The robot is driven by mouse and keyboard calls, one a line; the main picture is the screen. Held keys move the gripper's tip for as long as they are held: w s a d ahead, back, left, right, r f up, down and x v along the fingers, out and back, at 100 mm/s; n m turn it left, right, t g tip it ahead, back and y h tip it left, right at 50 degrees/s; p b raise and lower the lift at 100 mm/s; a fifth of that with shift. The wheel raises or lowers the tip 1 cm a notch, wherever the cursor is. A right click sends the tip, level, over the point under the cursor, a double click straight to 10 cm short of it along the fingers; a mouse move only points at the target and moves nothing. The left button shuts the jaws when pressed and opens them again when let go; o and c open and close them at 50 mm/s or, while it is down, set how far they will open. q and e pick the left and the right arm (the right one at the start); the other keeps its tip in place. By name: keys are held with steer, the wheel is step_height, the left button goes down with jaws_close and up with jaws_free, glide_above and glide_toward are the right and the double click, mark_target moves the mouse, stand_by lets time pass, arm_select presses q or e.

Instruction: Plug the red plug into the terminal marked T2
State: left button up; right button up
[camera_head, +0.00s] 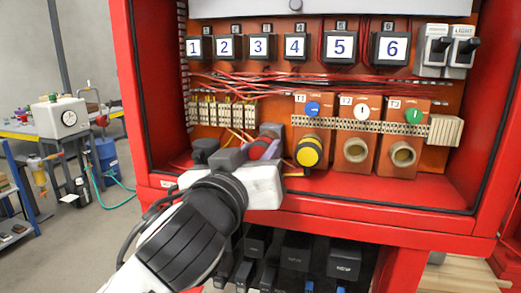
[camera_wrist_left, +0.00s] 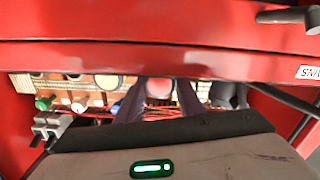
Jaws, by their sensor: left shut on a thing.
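My left gripper (camera_head: 256,146) is shut on the red plug (camera_head: 262,149), inside the lower left part of the red cabinet. In the left wrist view the red plug (camera_wrist_left: 159,88) shows end-on between the two dark fingers. The fingers hide much of its sides. Terminal T2 (camera_head: 356,150) has an empty round socket and a white knob above it. It stands to the right of my gripper, past the T1 terminal, where a yellow-and-black plug (camera_head: 309,151) sits. The red plug is apart from T2. My right gripper is not in view.
Terminal T3 (camera_head: 402,154), with an empty socket and green knob, is right of T2. A black plug (camera_head: 205,150) lies left of my gripper. Loose red wires (camera_head: 270,85) run above. The cabinet's front lip (camera_head: 350,222) lies below.

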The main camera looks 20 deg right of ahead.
mark_target(258, 153)
arm_select(q)
steer(key=shift+v, duration=1.6)
